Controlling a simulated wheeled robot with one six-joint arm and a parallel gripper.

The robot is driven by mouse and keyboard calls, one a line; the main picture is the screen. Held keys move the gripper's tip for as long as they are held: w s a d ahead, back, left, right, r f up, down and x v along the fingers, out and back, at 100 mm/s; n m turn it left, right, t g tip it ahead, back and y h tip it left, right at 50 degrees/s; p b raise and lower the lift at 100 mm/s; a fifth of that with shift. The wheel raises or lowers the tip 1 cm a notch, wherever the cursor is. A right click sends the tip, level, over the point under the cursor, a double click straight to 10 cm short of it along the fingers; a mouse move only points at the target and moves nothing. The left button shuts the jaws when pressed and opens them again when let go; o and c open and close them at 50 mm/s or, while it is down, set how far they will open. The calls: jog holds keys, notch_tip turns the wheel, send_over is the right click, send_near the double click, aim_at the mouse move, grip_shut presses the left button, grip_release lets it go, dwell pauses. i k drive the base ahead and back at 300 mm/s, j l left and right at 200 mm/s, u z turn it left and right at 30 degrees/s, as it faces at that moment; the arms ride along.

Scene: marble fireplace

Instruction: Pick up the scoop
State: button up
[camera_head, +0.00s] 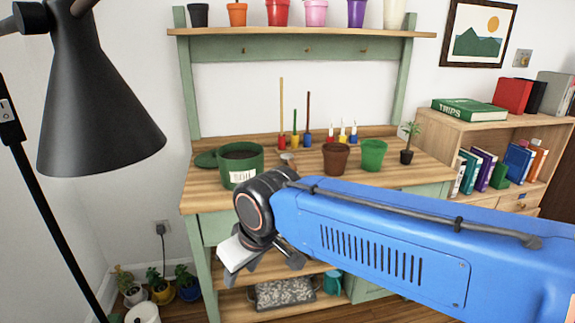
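A small brown and grey object that looks like the scoop (287,158) lies on the wooden top of the green potting bench (420,176). It is between the green soil pot (242,176) and the brown pot (335,164), and my arm covers the bench just in front of it. My gripper (262,268) hangs in front of the bench's front edge, below the level of the top and apart from the scoop. Its fingers are partly hidden by the wrist, so their opening does not show clearly.
A green pot (373,155), a small plant (409,143) and several upright coloured tools stand on the bench. Pots line the upper shelf (295,35). A black lamp (92,105) stands at left, a bookcase (500,129) at right.

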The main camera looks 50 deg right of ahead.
aim_at(290, 164)
jog(key=z, duration=1.45)
